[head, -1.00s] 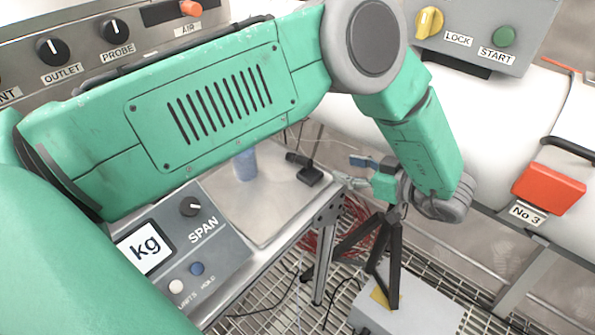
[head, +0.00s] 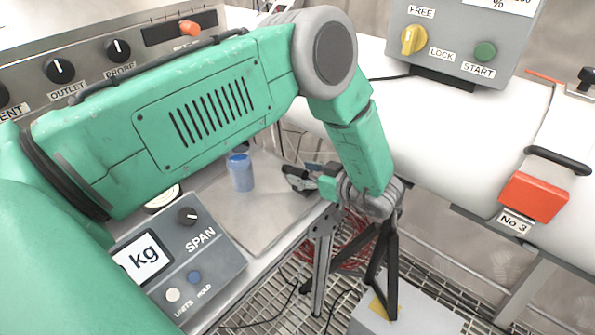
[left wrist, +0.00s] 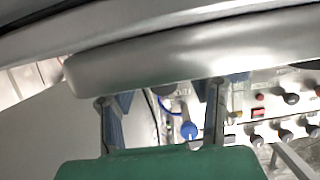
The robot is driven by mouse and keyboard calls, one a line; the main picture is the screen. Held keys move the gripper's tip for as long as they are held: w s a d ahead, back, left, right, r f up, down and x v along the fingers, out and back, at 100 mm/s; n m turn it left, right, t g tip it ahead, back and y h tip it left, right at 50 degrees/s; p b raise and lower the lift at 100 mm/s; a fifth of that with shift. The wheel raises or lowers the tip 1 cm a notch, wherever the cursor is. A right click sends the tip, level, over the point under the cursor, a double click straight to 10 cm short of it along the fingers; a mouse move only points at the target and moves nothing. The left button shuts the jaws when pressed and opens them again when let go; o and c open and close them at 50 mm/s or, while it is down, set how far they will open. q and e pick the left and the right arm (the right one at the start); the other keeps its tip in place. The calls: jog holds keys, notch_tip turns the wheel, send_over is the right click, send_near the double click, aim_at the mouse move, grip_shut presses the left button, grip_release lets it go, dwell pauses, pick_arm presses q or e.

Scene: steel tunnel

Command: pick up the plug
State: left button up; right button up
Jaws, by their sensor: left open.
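I cannot make out the plug in that view. My right gripper is not in view.
A blue cup (head: 241,173) stands on the plate left of the gripper. The scale panel (head: 180,255) is at the front left. A white cylinder (head: 455,140) with a red block (head: 534,196) fills the right.

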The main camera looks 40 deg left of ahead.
pick_arm(q)
jog(key=shift+a+f, duration=0.2)
jog(key=shift+a, duration=0.75)
jog(key=c, duration=0.5)
jog(key=shift+a+f, duration=0.1)
grip_shut()
